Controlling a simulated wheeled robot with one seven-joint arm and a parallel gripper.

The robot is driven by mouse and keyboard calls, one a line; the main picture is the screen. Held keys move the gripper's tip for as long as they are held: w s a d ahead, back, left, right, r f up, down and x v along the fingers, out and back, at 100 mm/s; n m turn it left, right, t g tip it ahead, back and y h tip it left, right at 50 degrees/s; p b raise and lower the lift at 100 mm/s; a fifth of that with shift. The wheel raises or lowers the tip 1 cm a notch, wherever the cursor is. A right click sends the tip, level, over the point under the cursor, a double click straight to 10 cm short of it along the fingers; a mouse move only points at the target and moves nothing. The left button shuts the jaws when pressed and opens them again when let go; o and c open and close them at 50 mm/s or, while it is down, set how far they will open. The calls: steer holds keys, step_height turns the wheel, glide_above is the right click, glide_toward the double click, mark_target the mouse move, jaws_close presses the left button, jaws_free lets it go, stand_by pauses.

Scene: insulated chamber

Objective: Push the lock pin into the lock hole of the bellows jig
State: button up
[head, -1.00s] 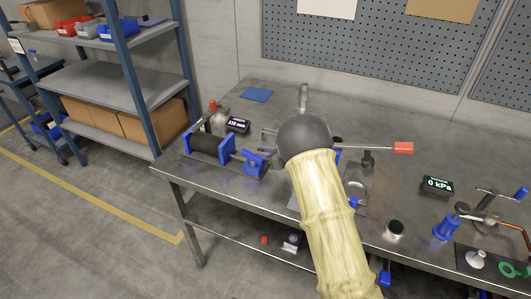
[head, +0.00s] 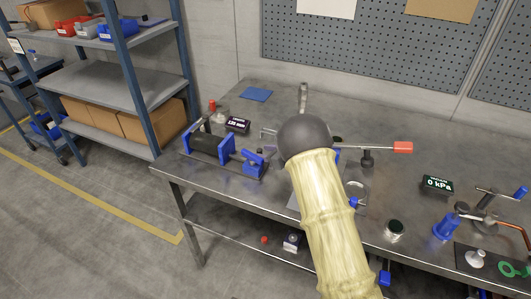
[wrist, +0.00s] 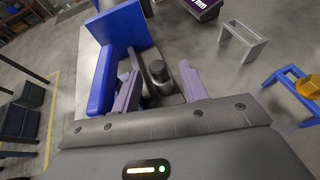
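The bellows jig (head: 210,149) stands at the left front of the bench, with blue end pieces, a dark bellows and a blue block (head: 253,162) at its right. In the wrist view its blue plates (wrist: 130,30) rise at the upper left, close to my left finger. My gripper (wrist: 162,92) shows two purple-grey fingers apart. I cannot tell which is the lock pin, or whether a finger touches either. The lock hole is not discernible. In the head view my arm hides the gripper.
A small display (head: 237,125) stands behind the jig. A grey metal frame (wrist: 243,42) and a blue stand with a yellow piece (wrist: 304,86) are to the right in the wrist view. A red-ended lever (head: 403,147) and a kPa display (head: 437,183) are further right.

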steer(key=b+v, duration=0.3)
steer(key=v, duration=1.4)
steer(key=shift+r, duration=0.15)
steer(key=shift+r, duration=0.1)
